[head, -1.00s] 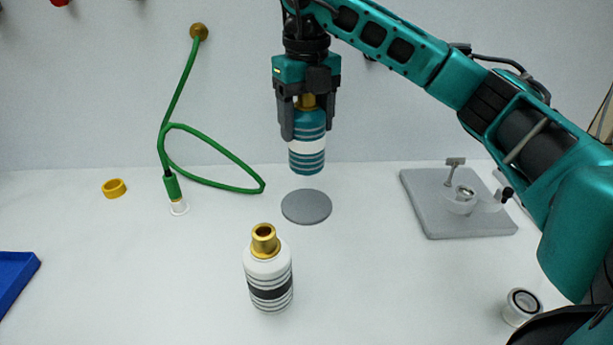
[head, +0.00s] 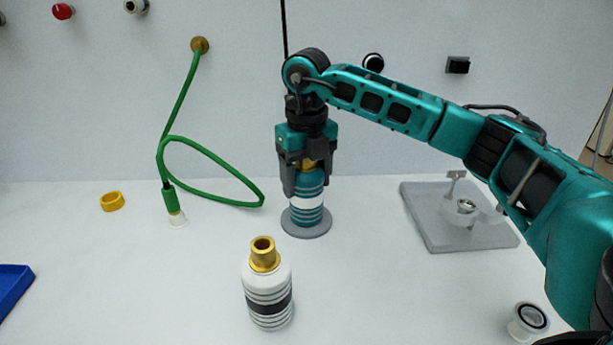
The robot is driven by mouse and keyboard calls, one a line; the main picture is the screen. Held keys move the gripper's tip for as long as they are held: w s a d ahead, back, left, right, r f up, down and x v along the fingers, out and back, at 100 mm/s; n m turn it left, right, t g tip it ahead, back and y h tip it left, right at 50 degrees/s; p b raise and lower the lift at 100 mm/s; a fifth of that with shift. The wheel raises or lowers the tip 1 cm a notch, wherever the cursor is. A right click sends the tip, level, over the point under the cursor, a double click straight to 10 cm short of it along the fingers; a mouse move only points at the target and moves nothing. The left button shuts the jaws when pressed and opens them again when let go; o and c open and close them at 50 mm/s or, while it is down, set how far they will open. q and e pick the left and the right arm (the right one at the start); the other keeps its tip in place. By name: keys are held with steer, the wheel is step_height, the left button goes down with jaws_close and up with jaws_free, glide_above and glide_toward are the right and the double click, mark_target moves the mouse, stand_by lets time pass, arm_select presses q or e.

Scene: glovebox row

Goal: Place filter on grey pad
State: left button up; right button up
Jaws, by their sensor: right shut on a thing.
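The filter is a teal bottle-shaped canister (head: 308,203) with a white band, thin stripes and a brass neck. It is upright over the round grey pad (head: 306,231), and its base appears to touch the pad. My right gripper (head: 308,182) points down and is shut on the filter's upper part. The fingers hide much of its neck. A second canister (head: 268,293), white with a dark band and a brass neck, stands upright on the table in front of the pad. My left gripper is not in view.
A green hose (head: 213,139) hangs from the back wall, its end at a small white piece on the table. A yellow ring (head: 112,201) lies left. A grey plate with a clamp (head: 440,229) is right. A blue tray (head: 13,287) and a white ring piece (head: 528,321) are near the front.

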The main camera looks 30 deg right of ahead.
steer(key=o, duration=1.2)
steer(key=shift+f, duration=0.1)
step_height(320, 180, up, 12)
steer(key=shift+r+p, duration=0.2)
steer(key=shift+p, duration=0.8)
